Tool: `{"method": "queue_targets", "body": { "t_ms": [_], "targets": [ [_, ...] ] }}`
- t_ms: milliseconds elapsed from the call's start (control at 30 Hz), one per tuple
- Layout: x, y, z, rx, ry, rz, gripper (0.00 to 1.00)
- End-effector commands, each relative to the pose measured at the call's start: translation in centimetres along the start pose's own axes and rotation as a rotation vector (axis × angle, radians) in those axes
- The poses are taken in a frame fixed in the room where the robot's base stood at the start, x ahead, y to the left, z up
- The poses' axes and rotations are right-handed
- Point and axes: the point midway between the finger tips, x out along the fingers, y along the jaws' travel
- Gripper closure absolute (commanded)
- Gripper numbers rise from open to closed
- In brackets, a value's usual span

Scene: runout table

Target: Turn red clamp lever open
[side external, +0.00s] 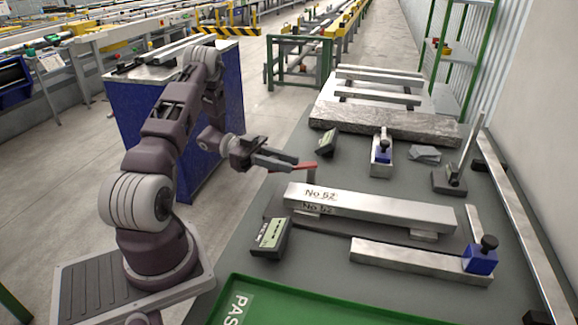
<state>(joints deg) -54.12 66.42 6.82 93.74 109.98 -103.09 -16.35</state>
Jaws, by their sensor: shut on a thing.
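The red clamp lever (305,167) shows as a short red bar near the far left end of the long metal bar marked "No 52" (370,208). It points to the right from my gripper's tips, roughly level. A small grey post (311,177) stands just below it. My gripper (290,165) reaches in from the left and is shut on the lever's left end. The fingertips hide that end and the exact grip.
A dark gauge box (270,237) stands in front of the bar, and another (327,142) behind it. A blue-based clamp (480,258) sits at right. A green tray (300,305) fills the front edge. A stone slab (385,122) lies behind.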

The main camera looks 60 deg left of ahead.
Motion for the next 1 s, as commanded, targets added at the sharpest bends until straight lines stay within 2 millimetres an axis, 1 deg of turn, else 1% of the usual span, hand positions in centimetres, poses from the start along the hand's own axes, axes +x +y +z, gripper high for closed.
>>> {"method": "queue_targets", "body": {
  "t_ms": [200, 500, 700, 1000],
  "targets": [
    [-1.1, -1.0, 0.1, 0.002, -0.002, 0.186, 1.00],
    [-2.0, -2.1, 0.2, 0.000, -0.001, 0.371, 1.00],
    [-2.2, -2.6, 0.1, -0.001, -0.001, 0.442, 1.00],
    [-2.3, -2.8, 0.1, -0.003, -0.001, 0.478, 1.00]
  ]
}}
